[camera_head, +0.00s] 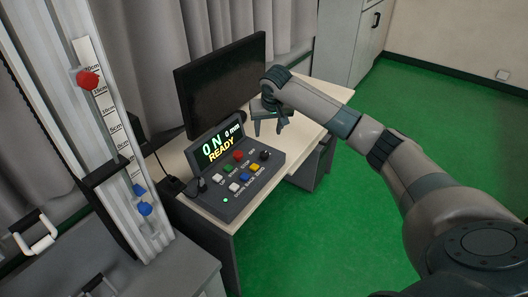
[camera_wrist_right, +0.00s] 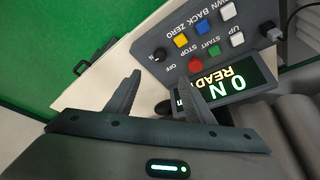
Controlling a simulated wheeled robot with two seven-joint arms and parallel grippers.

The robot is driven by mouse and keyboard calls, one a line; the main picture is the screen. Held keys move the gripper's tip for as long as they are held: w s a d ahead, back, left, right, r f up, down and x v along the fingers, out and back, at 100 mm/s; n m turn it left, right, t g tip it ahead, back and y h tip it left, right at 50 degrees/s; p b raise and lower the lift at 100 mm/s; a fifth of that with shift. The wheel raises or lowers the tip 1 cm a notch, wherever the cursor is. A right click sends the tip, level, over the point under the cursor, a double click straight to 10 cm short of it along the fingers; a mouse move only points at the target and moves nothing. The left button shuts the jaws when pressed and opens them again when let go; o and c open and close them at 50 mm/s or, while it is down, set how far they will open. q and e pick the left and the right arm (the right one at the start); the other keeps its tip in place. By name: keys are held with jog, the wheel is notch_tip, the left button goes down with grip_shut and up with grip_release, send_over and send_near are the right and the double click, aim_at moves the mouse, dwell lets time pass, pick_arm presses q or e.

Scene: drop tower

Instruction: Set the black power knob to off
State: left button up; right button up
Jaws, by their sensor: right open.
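The black power knob (camera_head: 265,156) sits at the right end of the grey control box (camera_head: 232,205). In the right wrist view the knob (camera_wrist_right: 161,54) lies just beyond my fingertips, roughly in line with the gap between them. An "OFF" label is beside it; which way the knob points is too small to tell. My right gripper (camera_head: 268,127) is open and empty, above the table behind the knob, fingers downward. It also shows in the right wrist view (camera_wrist_right: 160,77). My left gripper is out of view.
A red button (camera_head: 238,155), a green button (camera_head: 228,168) and several others sit close to the knob. A black monitor (camera_head: 220,85) stands behind the box. The drop tower (camera_head: 105,130) with a red piece (camera_head: 88,79) stands left. Table (camera_head: 310,105) right of the box is clear.

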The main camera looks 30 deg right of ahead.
aim_at(265, 153)
jog(key=p+x, duration=0.2)
jog(key=x, duration=1.2)
jog(key=shift+w+f+p, duration=0.1)
jog(key=shift+f+p, duration=0.25)
jog(key=shift+f, duration=0.05)
jog(key=shift+x, duration=1.2)
jog(key=c, duration=1)
